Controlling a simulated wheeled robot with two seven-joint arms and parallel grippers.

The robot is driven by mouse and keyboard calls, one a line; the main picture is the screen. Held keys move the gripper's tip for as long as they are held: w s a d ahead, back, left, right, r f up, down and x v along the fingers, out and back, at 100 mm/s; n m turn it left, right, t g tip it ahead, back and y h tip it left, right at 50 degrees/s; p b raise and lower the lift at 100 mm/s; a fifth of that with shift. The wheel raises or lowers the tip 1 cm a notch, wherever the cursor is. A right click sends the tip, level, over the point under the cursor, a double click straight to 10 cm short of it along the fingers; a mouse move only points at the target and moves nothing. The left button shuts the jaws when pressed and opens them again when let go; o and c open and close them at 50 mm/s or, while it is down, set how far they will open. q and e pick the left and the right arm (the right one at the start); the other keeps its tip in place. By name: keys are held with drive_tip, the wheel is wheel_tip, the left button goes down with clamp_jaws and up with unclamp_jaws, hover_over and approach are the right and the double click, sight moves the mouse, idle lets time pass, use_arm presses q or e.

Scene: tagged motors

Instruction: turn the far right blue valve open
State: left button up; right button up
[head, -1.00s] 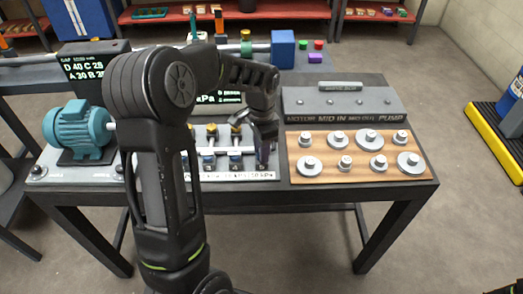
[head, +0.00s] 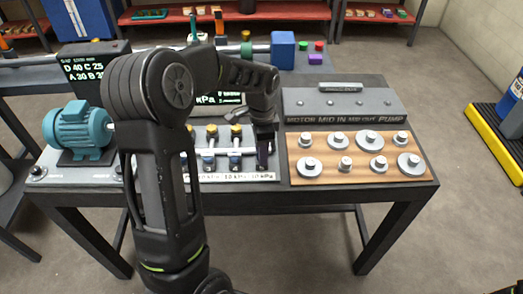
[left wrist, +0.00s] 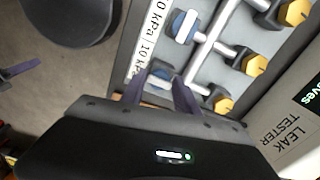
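The far right blue valve (left wrist: 160,76) shows in the left wrist view between the fingers of my left gripper (left wrist: 160,92), and they partly hide it. The fingers stand apart; I see no clear contact with the handle. In the head view my left gripper (head: 263,150) points down over the right end of the valve row and covers that valve. Two other blue valves, a middle one (head: 235,161) and one to its left (head: 208,161), stand beside it. One neighbouring blue valve also shows in the left wrist view (left wrist: 184,26). My right gripper is not in view.
Yellow knobs (left wrist: 255,65) stand behind the valves. A label strip (left wrist: 146,40) with kPa readings runs along the front. A wooden board (head: 325,170) with several metal discs lies to the right. A teal motor (head: 78,130) stands at the left.

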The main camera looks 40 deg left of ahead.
use_arm(q)
drive_tip(key=shift+o, duration=1.2)
wheel_tip(320, 180, up, 8)
drive_tip(key=shift+f+b, duration=0.1)
drive_tip(key=shift+b, duration=0.3)
